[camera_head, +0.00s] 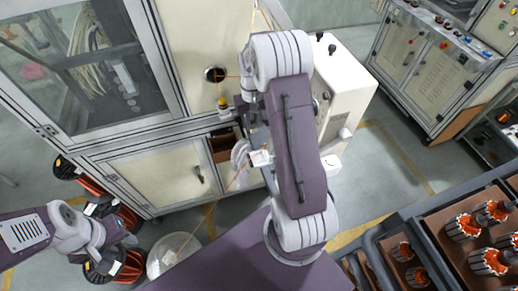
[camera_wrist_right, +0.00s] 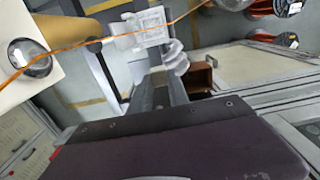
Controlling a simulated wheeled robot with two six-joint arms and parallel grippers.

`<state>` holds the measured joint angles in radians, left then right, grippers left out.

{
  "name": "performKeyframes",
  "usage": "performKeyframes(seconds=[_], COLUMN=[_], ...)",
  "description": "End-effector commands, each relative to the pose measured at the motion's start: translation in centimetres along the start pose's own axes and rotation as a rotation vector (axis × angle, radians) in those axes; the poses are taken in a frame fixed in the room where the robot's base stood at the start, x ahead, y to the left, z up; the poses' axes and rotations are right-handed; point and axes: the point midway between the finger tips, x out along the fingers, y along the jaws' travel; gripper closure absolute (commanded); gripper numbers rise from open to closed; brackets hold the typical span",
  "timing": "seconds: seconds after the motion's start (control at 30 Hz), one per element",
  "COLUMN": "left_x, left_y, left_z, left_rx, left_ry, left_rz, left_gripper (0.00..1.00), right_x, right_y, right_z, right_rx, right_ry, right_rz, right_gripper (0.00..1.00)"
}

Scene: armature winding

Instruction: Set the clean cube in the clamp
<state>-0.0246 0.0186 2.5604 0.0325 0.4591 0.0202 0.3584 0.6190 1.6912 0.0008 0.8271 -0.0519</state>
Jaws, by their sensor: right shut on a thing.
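My right gripper (camera_wrist_right: 162,82) is at the middle of the head view, largely behind my own arm. In the right wrist view its grey fingers are shut and reach to a pale white block (camera_wrist_right: 138,29), which also shows in the head view (camera_head: 262,157). The block looks held at the fingertips, though the contact is not clear. It is the likeliest clean cube. A copper wire (camera_wrist_right: 100,43) crosses in front of it. I cannot make out the clamp for certain. My left gripper (camera_head: 112,243) is at the lower left by the reels; its fingers are unclear.
A pale curved piece (camera_wrist_right: 176,57) is beside the block. A white machine (camera_head: 345,85) stands to the right, a large cabinet (camera_head: 155,180) behind. Orange reels (camera_head: 130,266) and a round pale bin (camera_head: 172,256) are lower left. Racks of wound armatures (camera_head: 488,262) fill the lower right.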

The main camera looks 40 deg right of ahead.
Motion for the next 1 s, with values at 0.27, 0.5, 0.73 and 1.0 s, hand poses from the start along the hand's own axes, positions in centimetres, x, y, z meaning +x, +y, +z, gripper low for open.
performKeyframes(seconds=[0.27, 0.5, 0.73, 1.0], left_x=[-1.9, -2.2, -3.4, -3.2], left_y=[0.0, 0.1, 0.1, 0.1], left_z=[-0.2, -0.2, -0.4, -0.3], left_rx=[0.0, 0.0, 0.0, 0.0], left_ry=[0.0, 0.0, 0.0, 0.0], left_rz=[0.0, 0.0, 0.0, 0.0], left_gripper=[0.64, 0.64, 0.64, 0.64], right_x=[3.1, 4.1, 7.6, 7.9], right_y=[0.0, 0.0, 0.0, 0.0], right_z=[5.8, 6.5, 6.5, 6.5], right_rx=[0.0, 0.0, 0.0, 0.0], right_ry=[-0.004, -0.002, -0.003, -0.002], right_rz=[0.0, 0.0, 0.0, 0.0], right_gripper=[1.0, 1.0, 1.0, 0.7])
